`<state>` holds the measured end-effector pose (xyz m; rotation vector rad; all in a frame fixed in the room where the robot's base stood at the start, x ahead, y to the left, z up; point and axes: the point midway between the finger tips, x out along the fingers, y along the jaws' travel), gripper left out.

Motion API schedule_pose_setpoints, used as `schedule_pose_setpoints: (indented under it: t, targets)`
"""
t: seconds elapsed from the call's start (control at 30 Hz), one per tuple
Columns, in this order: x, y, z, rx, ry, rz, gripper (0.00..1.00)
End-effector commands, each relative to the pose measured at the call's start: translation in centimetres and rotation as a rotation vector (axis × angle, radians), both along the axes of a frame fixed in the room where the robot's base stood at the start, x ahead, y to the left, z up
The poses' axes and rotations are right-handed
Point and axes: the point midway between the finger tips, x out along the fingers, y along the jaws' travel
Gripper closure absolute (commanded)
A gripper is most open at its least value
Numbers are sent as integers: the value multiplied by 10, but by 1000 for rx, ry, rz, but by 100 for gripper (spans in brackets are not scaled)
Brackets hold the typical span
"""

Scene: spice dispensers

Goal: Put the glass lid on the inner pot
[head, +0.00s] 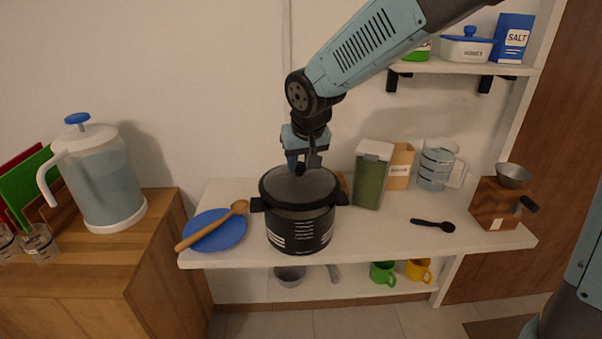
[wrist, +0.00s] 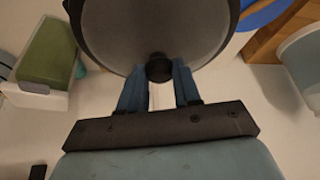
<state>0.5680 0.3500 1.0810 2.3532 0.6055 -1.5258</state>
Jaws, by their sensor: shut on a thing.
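The glass lid (head: 298,184) is a dark-rimmed, see-through disc at the top of the inner pot (head: 299,230), a black pot with white stripes and side handles on the white shelf. The lid looks about level over the pot's opening; I cannot tell whether it rests fully on the rim. My gripper (head: 300,169) is above the lid, pointing down, shut on its black knob. In the wrist view, the two blue fingers (wrist: 159,85) hold the knob (wrist: 159,68) between them, and the lid (wrist: 155,30) hides the pot.
A blue plate (head: 216,230) with a wooden spoon (head: 212,226) lies left of the pot. A green container (head: 371,176) stands close at right, with a measuring jug (head: 436,166), black spoon (head: 432,225) and wooden grinder (head: 499,204) further right. A pitcher (head: 98,178) stands on the left counter.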

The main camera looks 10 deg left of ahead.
Motion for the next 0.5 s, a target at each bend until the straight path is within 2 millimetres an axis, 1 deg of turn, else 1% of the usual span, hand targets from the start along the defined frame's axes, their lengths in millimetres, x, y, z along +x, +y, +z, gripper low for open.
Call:
schedule_pose_setpoints:
  t: [0.1, 0.2, 0.43, 0.47, 0.5]
  targets:
    - [1, 0, -17, -2, 2, 1, 100]
    - [1, 1, -29, -2, 2, 1, 100]
    - [0, 1, -35, -2, 5, 1, 100]
    - [-1, 0, -36, -5, 7, 2, 65]
    - [-1, 0, -36, -5, 7, 2, 62]
